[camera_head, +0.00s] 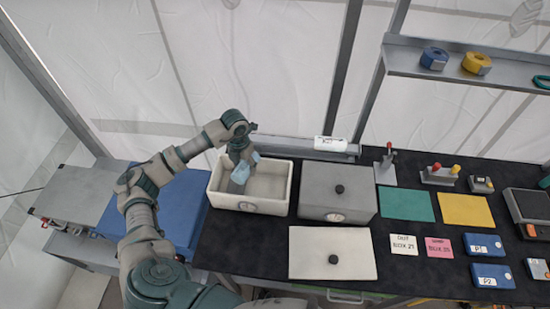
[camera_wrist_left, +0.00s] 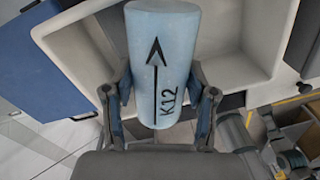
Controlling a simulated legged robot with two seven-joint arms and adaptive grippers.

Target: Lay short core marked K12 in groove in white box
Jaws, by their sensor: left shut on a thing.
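The short core marked K12 is a pale blue cylinder with a black arrow and "K12" on its side; it fills the middle of the left wrist view (camera_wrist_left: 166,55). My left gripper (camera_head: 242,166) is shut on it, with one finger on each side. In the head view small pale blue parts of the core (camera_head: 241,174) show at the gripper, over the open white box (camera_head: 249,206). The box also shows behind the core in the wrist view (camera_wrist_left: 238,72). I cannot make out the groove, nor whether the core touches the box. My right gripper is not in view.
A grey lidded box (camera_head: 338,186) stands just right of the white box. A white lid with a black knob (camera_head: 332,248) lies in front. A blue case (camera_head: 180,215) is to the left. Green (camera_head: 405,204) and yellow (camera_head: 467,210) mats lie further right.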

